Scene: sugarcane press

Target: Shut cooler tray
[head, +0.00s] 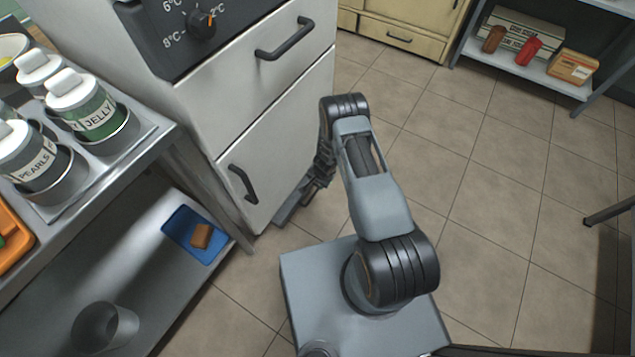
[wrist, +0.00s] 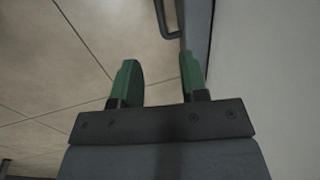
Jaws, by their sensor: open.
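The cooler (head: 270,120) is a white cabinet at upper left of centre in the head view, with a black dial panel on top. A grey-blue strip (wrist: 197,28) and a dark handle (wrist: 166,20) lie beyond the fingertips.
The upper drawer handle (head: 285,38) and lower door handle (head: 243,184) stick out from the cooler. A steel shelf unit (head: 150,140) with jars and a blue tray (head: 178,228) stands left. Open tiled floor (head: 480,190) lies right; a storage rack (head: 545,65) stands at far right.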

